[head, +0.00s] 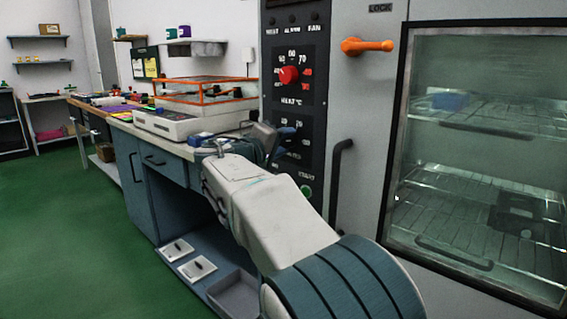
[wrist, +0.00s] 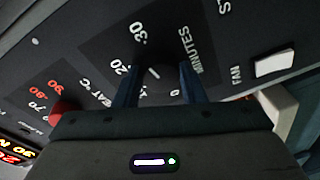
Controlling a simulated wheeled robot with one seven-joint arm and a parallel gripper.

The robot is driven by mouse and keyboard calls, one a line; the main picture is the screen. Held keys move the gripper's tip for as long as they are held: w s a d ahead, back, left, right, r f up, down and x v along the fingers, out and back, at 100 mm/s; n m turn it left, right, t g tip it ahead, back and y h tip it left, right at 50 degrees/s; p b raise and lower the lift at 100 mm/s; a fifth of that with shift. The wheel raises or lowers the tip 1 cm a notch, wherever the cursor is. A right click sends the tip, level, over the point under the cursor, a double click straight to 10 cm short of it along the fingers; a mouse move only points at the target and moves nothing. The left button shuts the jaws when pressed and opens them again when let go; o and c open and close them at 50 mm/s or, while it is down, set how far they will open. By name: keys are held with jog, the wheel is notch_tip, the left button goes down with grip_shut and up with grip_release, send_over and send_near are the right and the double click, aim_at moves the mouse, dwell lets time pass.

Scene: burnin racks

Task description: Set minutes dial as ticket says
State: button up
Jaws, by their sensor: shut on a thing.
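The minutes dial (wrist: 160,76) is a dark knob with a white mark, in the middle of the wrist view. The numbers 20 and 30 and the word MINUTES show around it; other numbers are partly covered. My gripper (wrist: 161,88) has its two blue fingers shut on the knob, one on each side. In the head view my gripper (head: 284,138) is at the lower dial of the black panel and hides most of it. I cannot tell the exact number the mark points to. No ticket is clearly readable.
The red heat knob (head: 289,75) sits above on the same panel, and also shows in the wrist view (wrist: 62,110). A green start button (head: 307,192) is below. An orange door handle (head: 367,46) and glass-doored oven (head: 480,140) stand right. A bench (head: 165,163) stands left.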

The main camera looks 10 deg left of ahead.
jog(key=shift+f+m+b, duration=0.35)
jog(key=shift+m+b, duration=0.45)
jog(key=shift+b, duration=0.45)
jog(key=shift+m+b, duration=0.3)
jog(key=shift+b, duration=0.1)
jog(key=shift+r, duration=0.2)
jog(key=o, duration=1)
jog(key=shift+s, duration=0.15)
jog(key=p+v, duration=0.2)
jog(key=v, duration=1.1)
jog(key=shift+s+a+f, duration=0.25)
jog(key=shift+s, duration=0.05)
